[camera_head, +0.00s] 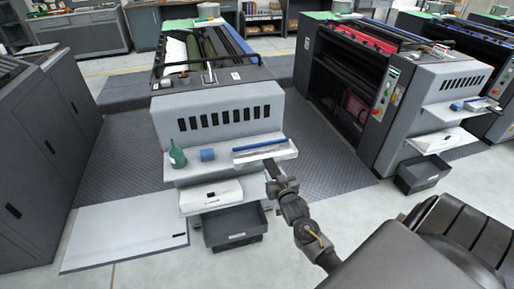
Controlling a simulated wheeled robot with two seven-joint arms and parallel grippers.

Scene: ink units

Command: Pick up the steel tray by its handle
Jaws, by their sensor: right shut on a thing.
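The steel tray (270,154) is a shallow, light-grey, long tray at the right end of the shelf on the front of the middle ink unit. A blue rod (262,144) lies along it. My right gripper (271,166) reaches up from the lower right to the tray's front side and is shut there. The handle is hidden by the gripper, and the fingers are too small to make out clearly. The tray looks level; I cannot tell whether it touches the shelf. My left gripper is not in view.
A green bottle (177,157) and a blue roll (207,155) stand on the shelf left of the tray. Below are a white case (209,196) and a dark open bin (234,228). A pale panel (122,238) is at the lower left. Another ink unit (418,97) stands right.

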